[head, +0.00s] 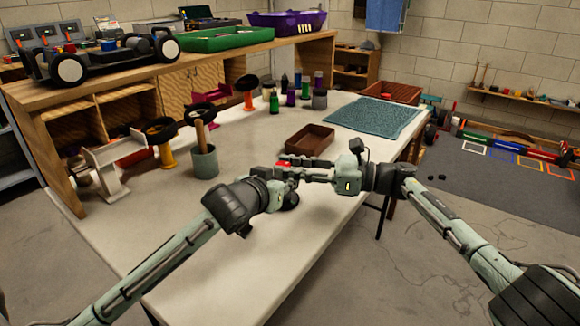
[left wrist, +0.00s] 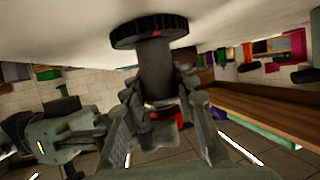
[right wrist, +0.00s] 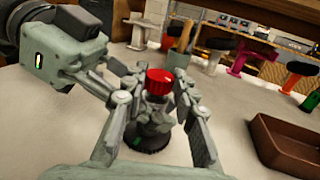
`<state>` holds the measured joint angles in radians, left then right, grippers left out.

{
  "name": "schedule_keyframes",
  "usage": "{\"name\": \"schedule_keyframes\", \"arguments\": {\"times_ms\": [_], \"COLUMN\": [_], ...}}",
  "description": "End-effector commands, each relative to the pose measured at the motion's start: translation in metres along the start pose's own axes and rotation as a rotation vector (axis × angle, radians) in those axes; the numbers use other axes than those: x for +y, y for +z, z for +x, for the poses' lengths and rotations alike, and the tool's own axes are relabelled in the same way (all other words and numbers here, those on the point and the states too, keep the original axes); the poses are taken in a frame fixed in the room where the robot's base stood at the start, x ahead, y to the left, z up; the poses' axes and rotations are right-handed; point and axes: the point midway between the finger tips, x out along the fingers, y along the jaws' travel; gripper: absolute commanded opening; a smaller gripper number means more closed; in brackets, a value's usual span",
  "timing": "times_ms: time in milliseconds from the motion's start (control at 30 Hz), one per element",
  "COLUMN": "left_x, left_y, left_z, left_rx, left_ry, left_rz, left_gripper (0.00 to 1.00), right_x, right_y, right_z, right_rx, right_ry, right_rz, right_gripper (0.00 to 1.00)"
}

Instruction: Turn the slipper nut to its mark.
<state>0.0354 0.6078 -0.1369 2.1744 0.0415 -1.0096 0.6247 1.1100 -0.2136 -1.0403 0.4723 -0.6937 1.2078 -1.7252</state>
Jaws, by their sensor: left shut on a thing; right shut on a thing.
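A red slipper nut (right wrist: 159,82) sits on top of a grey upright post (left wrist: 155,70) with a round black base (right wrist: 150,136). In the head view only a bit of the red nut (head: 284,165) shows between my grippers. My left gripper (head: 280,184) comes in from the left and is shut on the post below the nut. My right gripper (head: 290,168) comes in from the right, its fingers shut on the nut. The fingers hide much of the post. I cannot make out a mark on the nut.
A brown tray (head: 310,139) lies just behind my grippers, with a blue mat (head: 372,117) beyond it. A grey cup (head: 204,161) holding a wooden handle and a white stand (head: 106,165) are at the left. The table's front is clear.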

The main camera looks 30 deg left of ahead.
Motion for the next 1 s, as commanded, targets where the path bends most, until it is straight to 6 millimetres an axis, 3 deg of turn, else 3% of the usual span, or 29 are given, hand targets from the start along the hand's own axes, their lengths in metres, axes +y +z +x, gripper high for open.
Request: {"name": "schedule_keyframes", "arguments": {"times_ms": [367, 1000], "left_x": [0.0005, 0.0019], "left_y": [-0.0005, -0.0011], "left_z": [-0.0003, -0.0008], "left_rx": [0.001, 0.003], "left_ry": [0.001, 0.005], "left_rz": [0.0, 0.0], "left_gripper": [0.0, 0.0], "right_x": [0.0, 0.0068], "right_y": [-0.0036, -0.0027], "right_z": [0.0, 0.0009], "right_rx": [0.006, 0.006], "right_ry": [-0.06, -0.406], "right_rz": [0.001, 0.003], "right_gripper": [0.0, 0.0]}}
